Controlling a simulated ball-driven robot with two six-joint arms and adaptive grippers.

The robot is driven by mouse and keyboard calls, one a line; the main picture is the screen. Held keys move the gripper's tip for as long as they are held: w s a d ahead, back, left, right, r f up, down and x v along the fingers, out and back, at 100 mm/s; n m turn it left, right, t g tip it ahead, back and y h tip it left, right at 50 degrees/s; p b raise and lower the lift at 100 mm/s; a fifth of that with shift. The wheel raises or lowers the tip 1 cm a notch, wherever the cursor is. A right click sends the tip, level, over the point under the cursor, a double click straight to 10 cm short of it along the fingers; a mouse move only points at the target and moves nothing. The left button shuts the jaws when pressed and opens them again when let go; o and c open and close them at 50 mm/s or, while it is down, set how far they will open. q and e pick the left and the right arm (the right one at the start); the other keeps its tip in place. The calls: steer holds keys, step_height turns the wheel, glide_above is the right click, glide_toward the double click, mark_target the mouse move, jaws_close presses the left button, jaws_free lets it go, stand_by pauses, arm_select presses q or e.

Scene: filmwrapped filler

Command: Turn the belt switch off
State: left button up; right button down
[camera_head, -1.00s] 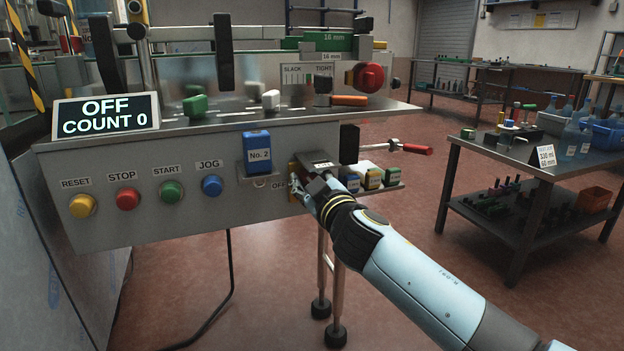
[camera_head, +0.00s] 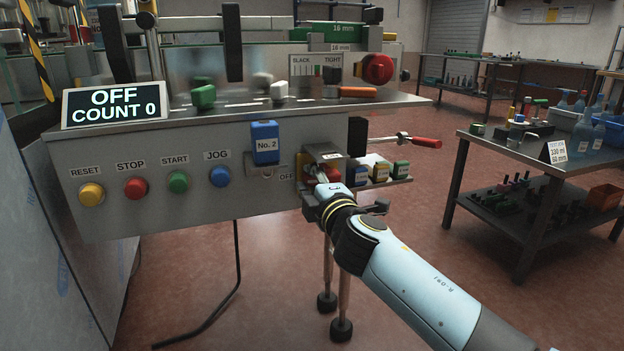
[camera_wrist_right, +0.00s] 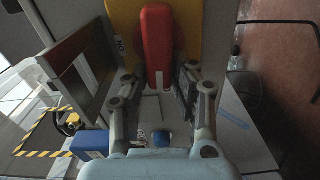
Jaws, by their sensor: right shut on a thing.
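The belt switch has a red handle (camera_wrist_right: 158,45) on a yellow plate (camera_wrist_right: 190,14) in the right wrist view. My right gripper (camera_wrist_right: 158,80) has its fingers on both sides of the handle's near end and is shut on it. In the head view, my right gripper (camera_head: 318,182) is at the panel's right part, beside the "OFF" label (camera_head: 286,177). A red part (camera_head: 333,173) shows next to it; the fingers hide much of the switch. The display (camera_head: 115,106) reads "OFF COUNT 0". My left gripper is not in view.
Reset (camera_head: 91,194), stop (camera_head: 136,188), start (camera_head: 178,181) and jog (camera_head: 219,176) buttons line the panel. A bottle table (camera_head: 560,165) stands farther right.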

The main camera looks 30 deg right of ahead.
steer(key=shift+f+n, duration=0.15)
steer(key=shift+n, duration=0.25)
stand_by(0.3)
steer(key=c, duration=1.1)
jaws_free()
steer(key=v, duration=1.2)
steer(key=shift+a, duration=0.1)
